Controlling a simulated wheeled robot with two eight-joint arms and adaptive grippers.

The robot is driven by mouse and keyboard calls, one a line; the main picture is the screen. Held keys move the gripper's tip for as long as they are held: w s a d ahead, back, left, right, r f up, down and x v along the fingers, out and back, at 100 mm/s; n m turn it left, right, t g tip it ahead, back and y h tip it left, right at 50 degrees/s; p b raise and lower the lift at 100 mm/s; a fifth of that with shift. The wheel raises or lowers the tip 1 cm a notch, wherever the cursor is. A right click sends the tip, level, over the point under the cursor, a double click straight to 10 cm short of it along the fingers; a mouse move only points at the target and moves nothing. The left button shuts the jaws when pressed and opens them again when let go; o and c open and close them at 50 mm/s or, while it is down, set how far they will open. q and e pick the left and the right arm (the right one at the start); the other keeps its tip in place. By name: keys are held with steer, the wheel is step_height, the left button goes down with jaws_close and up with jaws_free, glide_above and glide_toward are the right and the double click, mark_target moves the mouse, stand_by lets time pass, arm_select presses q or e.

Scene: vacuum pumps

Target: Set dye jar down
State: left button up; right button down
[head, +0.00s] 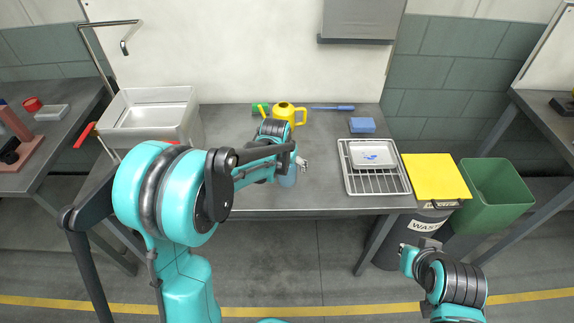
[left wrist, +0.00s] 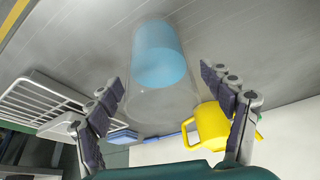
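The dye jar (head: 288,178) is a clear vessel holding blue liquid, near the front edge of the grey table (head: 250,197). In the left wrist view the jar (left wrist: 160,55) shows between and past the fingertips, its clear glass reaching back toward the palm. My left gripper (head: 296,163) is at the jar; in the left wrist view its two fingers (left wrist: 162,80) are spread, one on each side, with gaps to the blue part. Contact with the clear glass cannot be told. My right gripper (head: 418,247) is low at the right, away from the table; its fingers are too small to read.
A yellow watering can (head: 290,112) stands behind the left gripper. A wire rack (head: 375,184) with a white tray (head: 373,154) lies to the right. The tabletop between jar and rack is clear.

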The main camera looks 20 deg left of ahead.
arm_select(q)
steer(key=v, duration=1.2)
jaws_close()
stand_by(0.3)
stand_by(1.0)
steer(key=s+f+t, duration=0.1)
steer(key=s+t, duration=0.1)
steer(key=s, duration=1.9)
steer(key=shift+f+t, duration=0.15)
steer(key=shift+t, duration=0.15)
